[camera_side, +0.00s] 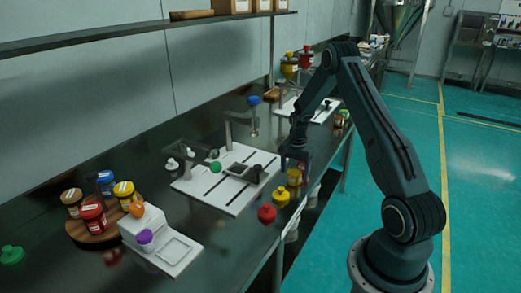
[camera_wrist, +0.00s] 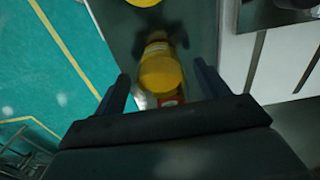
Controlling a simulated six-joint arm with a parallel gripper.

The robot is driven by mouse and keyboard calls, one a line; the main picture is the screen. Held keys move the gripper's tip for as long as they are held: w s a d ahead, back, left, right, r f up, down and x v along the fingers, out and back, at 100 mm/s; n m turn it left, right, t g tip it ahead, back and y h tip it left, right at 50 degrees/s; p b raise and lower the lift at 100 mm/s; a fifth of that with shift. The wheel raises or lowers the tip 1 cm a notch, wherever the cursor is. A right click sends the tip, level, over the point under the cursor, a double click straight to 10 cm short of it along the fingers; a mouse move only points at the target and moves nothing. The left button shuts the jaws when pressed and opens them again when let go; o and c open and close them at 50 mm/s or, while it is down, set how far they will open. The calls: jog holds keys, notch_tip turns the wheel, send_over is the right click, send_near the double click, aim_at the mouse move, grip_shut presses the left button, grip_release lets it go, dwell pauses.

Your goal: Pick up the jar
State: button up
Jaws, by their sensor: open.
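A jar with a yellow lid (camera_wrist: 160,74) lies between the two fingers of my gripper (camera_wrist: 161,80) in the wrist view. A bit of red shows just below its lid. In the side view, my gripper (camera_side: 294,163) points down over the right edge of the bench, with a yellow jar (camera_side: 293,177) right at its fingertips. The jaws are open, one finger on either side of the jar. I cannot tell whether either finger touches it.
A yellow lid (camera_side: 281,194) and a red lid (camera_side: 266,213) lie close by along the bench edge. A white sieve plate (camera_side: 212,195) stands to the left. A round wooden tray (camera_side: 95,236) with several jars and a white stepped block (camera_side: 165,251) are further left.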

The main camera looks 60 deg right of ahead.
jog(key=shift+f, duration=1)
jog(key=shift+c, duration=0.2)
jog(key=c, duration=1)
